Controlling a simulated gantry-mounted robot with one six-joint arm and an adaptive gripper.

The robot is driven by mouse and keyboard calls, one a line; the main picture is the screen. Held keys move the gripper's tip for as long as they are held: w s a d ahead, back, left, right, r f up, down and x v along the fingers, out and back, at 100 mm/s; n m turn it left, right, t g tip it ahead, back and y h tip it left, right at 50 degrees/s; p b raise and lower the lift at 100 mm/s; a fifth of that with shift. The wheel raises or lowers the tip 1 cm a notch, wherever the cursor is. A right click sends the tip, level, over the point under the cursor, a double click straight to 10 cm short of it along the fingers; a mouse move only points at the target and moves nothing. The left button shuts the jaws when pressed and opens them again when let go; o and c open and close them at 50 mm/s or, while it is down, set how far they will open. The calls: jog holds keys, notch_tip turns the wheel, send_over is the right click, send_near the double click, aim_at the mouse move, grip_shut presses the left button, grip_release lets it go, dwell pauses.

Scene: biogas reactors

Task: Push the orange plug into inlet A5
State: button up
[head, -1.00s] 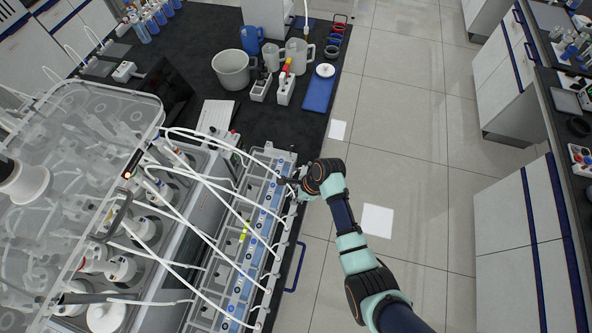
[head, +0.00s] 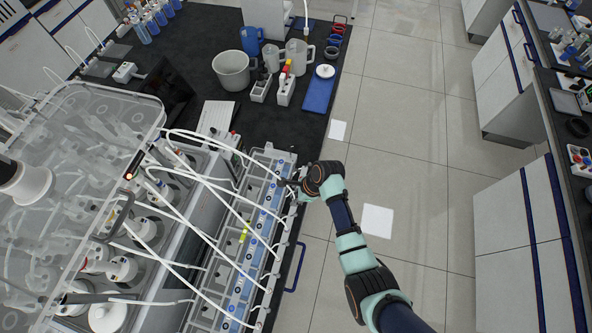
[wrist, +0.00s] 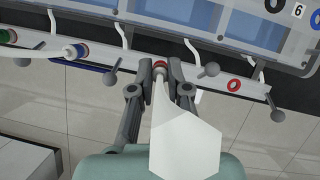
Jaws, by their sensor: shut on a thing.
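My gripper (wrist: 164,88) is shut on a pale plug (wrist: 162,76) with a white tube trailing back from it, in the wrist view. I take this to be the orange plug, as an orange-red ring shows at its front end between the fingertips. That end is at the grey inlet rail (wrist: 207,79); I cannot tell whether it is seated. Inlet A5's label is not readable; a "6" label (wrist: 298,10) shows at upper right. In the head view my gripper (head: 290,184) is at the right edge of the long reactor unit (head: 262,222).
To the right on the rail is a red-ringed inlet (wrist: 234,86). To the left are a blue-ringed plug (wrist: 78,51) with a tube and a green ring (wrist: 10,37). Grey lever knobs (wrist: 111,78) stick out nearby. White tubes (head: 205,180) cross the unit.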

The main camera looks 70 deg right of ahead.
jog(key=shift+f+b, duration=0.4)
jog(key=shift+f, duration=0.3)
dwell(0.9)
dwell(0.3)
jog(key=o, duration=0.8)
jog(key=shift+o, duration=0.2)
jog(key=shift+r, duration=0.1)
jog(key=v, duration=1.2)
